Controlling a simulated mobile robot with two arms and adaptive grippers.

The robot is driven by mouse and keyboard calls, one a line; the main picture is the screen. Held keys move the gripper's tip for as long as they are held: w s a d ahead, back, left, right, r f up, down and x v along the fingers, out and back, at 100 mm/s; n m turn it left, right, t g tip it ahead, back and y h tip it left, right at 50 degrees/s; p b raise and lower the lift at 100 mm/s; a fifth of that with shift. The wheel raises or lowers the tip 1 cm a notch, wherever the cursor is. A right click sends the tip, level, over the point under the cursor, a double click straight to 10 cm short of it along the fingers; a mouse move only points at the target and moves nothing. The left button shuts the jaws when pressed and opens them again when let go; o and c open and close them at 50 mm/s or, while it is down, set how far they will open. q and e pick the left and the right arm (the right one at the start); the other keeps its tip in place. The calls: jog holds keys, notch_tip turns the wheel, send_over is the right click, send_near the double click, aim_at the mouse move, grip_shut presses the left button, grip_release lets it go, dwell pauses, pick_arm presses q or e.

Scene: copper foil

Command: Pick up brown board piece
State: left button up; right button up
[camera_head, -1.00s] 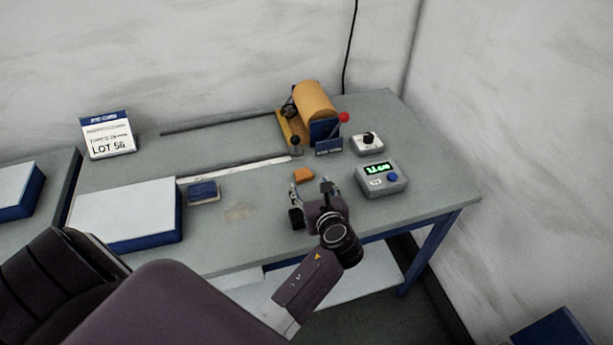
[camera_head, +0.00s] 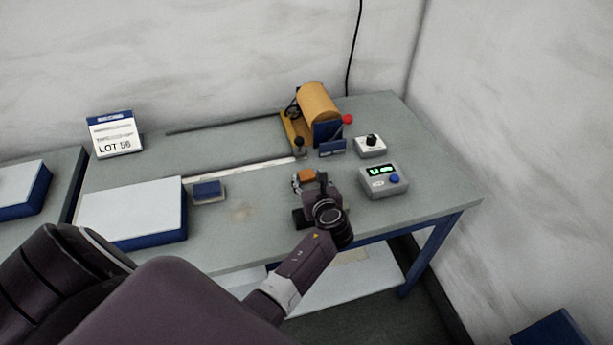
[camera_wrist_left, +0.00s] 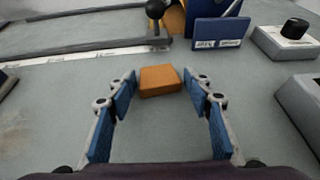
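The brown board piece (camera_head: 307,175) is a small orange-brown block lying on the grey table. In the left wrist view the brown board piece (camera_wrist_left: 160,80) sits ahead, between and slightly beyond the fingertips. My left gripper (camera_head: 309,183) is low over the table at the block, its fingers pointing away toward the roller machine. In the left wrist view my left gripper (camera_wrist_left: 160,85) is open, with a blue-padded finger on each side and gaps to the block. My right gripper is not in view.
A roller machine (camera_head: 317,108) with a red-knobbed lever stands behind the block. A display box (camera_head: 383,181) and a knob box (camera_head: 369,146) are to the right. A blue block (camera_head: 208,190) and a white-topped box (camera_head: 133,207) are left. Table between is clear.

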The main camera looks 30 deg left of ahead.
pick_arm(q)
jog(key=c, duration=0.7)
notch_tip(320, 180, up, 28)
